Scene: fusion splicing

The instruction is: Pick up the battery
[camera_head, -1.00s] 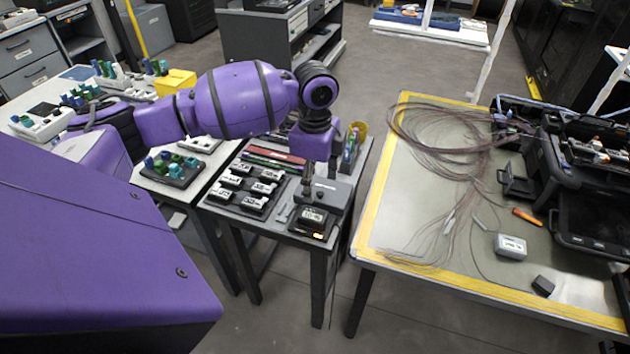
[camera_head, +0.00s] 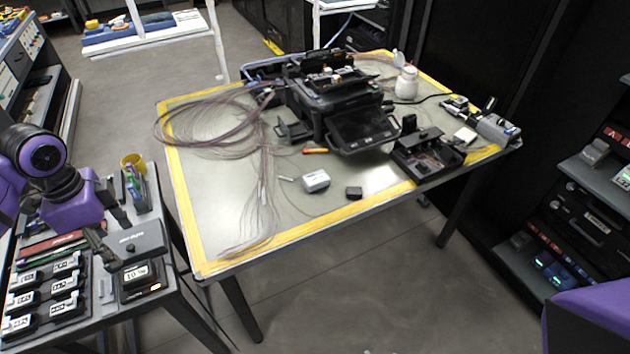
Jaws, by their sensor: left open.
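Several dark blocks with white labels (camera_head: 66,283), which look like batteries, sit in rows in a black tray on the small table at the lower left. Which one is the task's battery I cannot tell. My left gripper (camera_head: 104,249) hangs over that table, just right of the blocks, pointing down. It is small and dark here, its jaws are open, and I see nothing held. A grey-white box (camera_head: 316,181) and a small black block (camera_head: 354,193) lie on the yellow-edged table. My right gripper is out of view.
A dark device with a lit display (camera_head: 138,276) and a grey box (camera_head: 135,239) stand close to my left gripper. A yellow cup (camera_head: 132,162) is behind. Loose fibres (camera_head: 215,130) and a black splicer (camera_head: 345,105) occupy the larger table. A floor gap separates both tables.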

